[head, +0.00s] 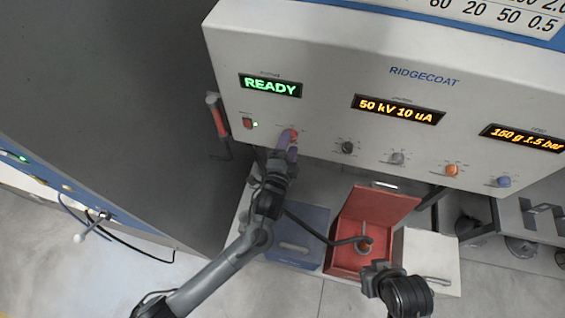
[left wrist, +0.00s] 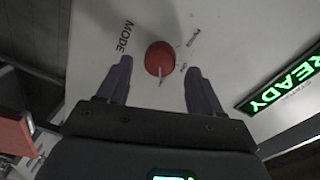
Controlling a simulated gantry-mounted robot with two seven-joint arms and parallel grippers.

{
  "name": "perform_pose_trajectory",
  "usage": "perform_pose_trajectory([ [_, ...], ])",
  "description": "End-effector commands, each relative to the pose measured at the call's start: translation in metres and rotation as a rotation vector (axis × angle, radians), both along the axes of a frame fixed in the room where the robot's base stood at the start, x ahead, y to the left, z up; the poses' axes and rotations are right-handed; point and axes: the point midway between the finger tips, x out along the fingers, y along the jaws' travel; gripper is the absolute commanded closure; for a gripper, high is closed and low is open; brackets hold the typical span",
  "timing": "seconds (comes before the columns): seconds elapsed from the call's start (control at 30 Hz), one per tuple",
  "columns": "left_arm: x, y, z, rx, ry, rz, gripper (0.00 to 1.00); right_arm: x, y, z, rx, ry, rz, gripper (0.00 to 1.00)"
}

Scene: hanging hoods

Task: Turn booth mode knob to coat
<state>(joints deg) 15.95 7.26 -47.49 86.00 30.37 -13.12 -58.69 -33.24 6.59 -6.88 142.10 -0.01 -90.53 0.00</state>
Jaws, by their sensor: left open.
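The red mode knob (left wrist: 160,59) sits on the pale panel under the word MODE in the left wrist view. Its white pointer line faces the gripper side. Small print beside it is too blurred to read fully. In the head view the knob (head: 291,134) shows just past my left fingers. My left gripper (head: 283,148) is open in front of it; in the left wrist view its two purple fingers (left wrist: 158,84) stand to either side, apart from the knob. My right gripper (head: 378,272) is low by the red box, its fingers not clear.
The panel carries a green READY display (head: 270,85), a red switch (head: 247,123), and black (head: 347,147), grey (head: 397,158), orange (head: 452,170) and blue (head: 503,182) knobs. Below stand a blue box (head: 298,225), an open red box (head: 347,262) and a white box (head: 425,250).

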Motion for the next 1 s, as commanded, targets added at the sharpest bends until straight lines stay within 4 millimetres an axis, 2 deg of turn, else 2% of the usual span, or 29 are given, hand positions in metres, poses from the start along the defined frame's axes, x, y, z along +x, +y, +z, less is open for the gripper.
perform_pose_trajectory([
  [0.5, -0.078, 0.019, 0.002, 0.0, 0.002, -0.001, 0.34, 0.0, -0.001, -0.017, -0.003, 0.001, 0.002, 1.0],
  [0.7, -0.091, 0.022, 0.004, 0.001, 0.0, -0.001, 0.34, 0.0, -0.002, -0.019, -0.008, 0.001, 0.006, 1.0],
  [1.0, -0.093, 0.022, 0.005, 0.001, 0.001, 0.0, 0.34, 0.0, -0.002, -0.019, -0.009, 0.001, 0.005, 1.0],
])
